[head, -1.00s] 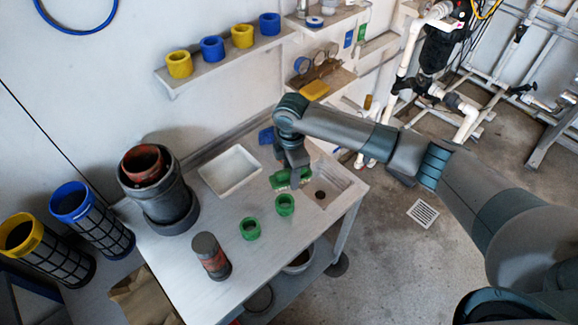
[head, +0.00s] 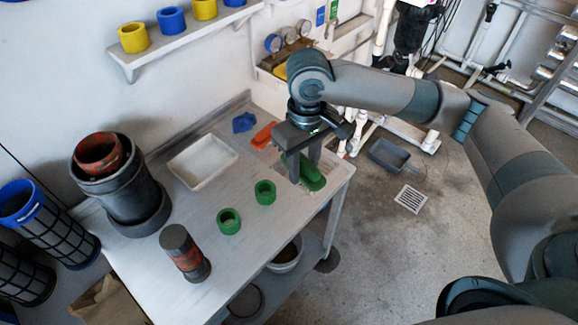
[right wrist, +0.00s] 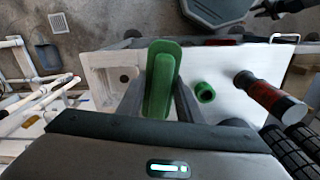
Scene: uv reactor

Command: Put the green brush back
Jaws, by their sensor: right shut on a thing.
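The green brush (head: 314,180) is between the fingers of my right gripper (head: 305,172), at the sink end of the white table (head: 200,215). My right gripper is shut on it. In the right wrist view, the brush (right wrist: 161,82) lies lengthwise between the two fingers (right wrist: 158,100), its broad green back facing the camera. Its bristles are mostly hidden, and I cannot tell its exact height above the tabletop. An orange-red brush (head: 264,136) and a blue brush-like item (head: 243,122) lie at the table's back edge, left of the gripper.
Two green rings (head: 229,221) stand on the table in front. A white tray (head: 203,162), a dark pot (head: 122,195) and a dark-and-red cylinder (head: 185,252) are to the left. The shelf (head: 190,38) above holds blue and yellow rings. The sink (right wrist: 125,78) is beside the brush.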

